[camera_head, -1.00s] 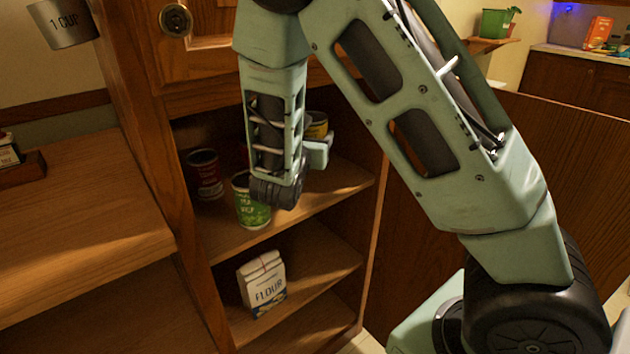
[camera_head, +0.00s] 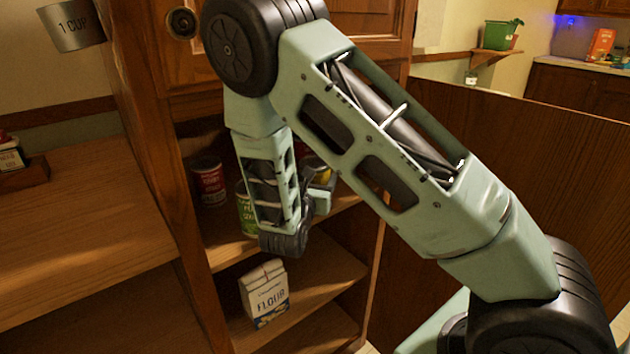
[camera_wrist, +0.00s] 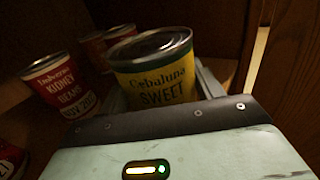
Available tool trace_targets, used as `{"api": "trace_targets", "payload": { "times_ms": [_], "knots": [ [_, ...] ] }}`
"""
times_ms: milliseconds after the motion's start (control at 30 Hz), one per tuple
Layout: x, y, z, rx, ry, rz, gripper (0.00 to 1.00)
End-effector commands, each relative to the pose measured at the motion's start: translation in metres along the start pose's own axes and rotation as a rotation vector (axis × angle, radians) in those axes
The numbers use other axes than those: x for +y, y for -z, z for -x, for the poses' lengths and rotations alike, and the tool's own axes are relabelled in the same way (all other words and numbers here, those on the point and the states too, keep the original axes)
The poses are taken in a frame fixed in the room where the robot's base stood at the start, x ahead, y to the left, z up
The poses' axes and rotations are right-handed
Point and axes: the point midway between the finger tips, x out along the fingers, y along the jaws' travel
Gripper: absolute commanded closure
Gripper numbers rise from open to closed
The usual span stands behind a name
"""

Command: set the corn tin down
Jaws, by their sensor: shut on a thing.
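The corn tin (camera_wrist: 158,75) is yellow and green, with "SWEET" on its label. It stands upright between the fingers of my gripper (camera_wrist: 160,92) in the wrist view. In the head view only a yellow part of the tin (camera_head: 316,168) shows behind my arm, inside the open cabinet. My gripper (camera_head: 320,194) is shut on it, at the level of the cabinet's upper shelf (camera_head: 228,248). Whether the tin's base touches the shelf is hidden.
A red kidney beans tin (camera_wrist: 60,85) and other red tins (camera_wrist: 95,46) stand left of the corn tin. In the head view, a red tin (camera_head: 208,181) and a green tin (camera_head: 246,210) stand on this shelf. A flour bag (camera_head: 265,293) stands below.

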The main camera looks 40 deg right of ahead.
Motion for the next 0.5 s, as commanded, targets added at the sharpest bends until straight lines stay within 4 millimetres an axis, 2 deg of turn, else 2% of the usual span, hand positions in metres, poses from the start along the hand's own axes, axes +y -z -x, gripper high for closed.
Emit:
{"api": "trace_targets", "payload": {
  "times_ms": [67,100,133,500],
  "knots": [
    [0.0001,0.0021,-0.0001,-0.002,0.000,0.000,0.73],
    [0.0001,0.0033,0.0002,0.000,0.000,0.001,0.32],
    [0.0001,0.0026,0.0001,0.000,0.000,0.000,0.26],
    [0.0003,-0.0009,0.0020,0.001,-0.001,0.000,0.26]
  ]
}}
